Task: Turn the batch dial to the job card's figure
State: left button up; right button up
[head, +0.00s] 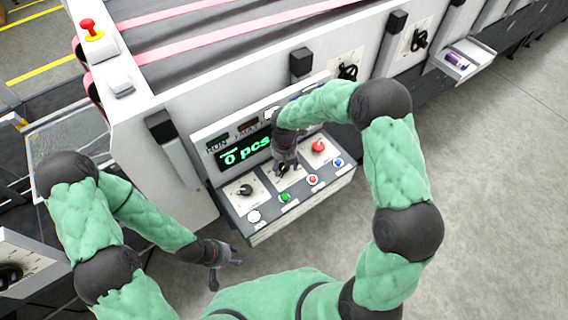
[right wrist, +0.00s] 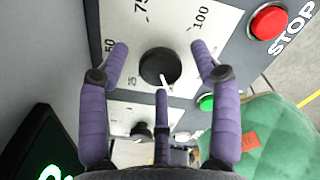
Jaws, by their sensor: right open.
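The batch dial (right wrist: 160,68) is a round black knob on a white plate marked 25, 50, 75 and 100. Its white pointer points toward the bottom of the right wrist view, slightly right, away from the printed figures. My right gripper (right wrist: 159,58) is open, with its purple fingers on either side of the knob; contact cannot be told. In the head view the right gripper (head: 285,163) hides most of this dial. The display (head: 245,152) reads 0 pcs. My left gripper (head: 226,268) is open and empty, left of and below the panel. I cannot make out a job card.
The panel (head: 300,208) also carries a second black dial (head: 246,190), a red stop button (head: 318,147), and green (head: 285,198), white, red and blue buttons. A red emergency button (head: 90,28) stands on the machine. A small tray (head: 482,53) is at the right. Floor is clear right.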

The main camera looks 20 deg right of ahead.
jog(key=c, duration=1.1)
jog(key=shift+c, duration=0.2)
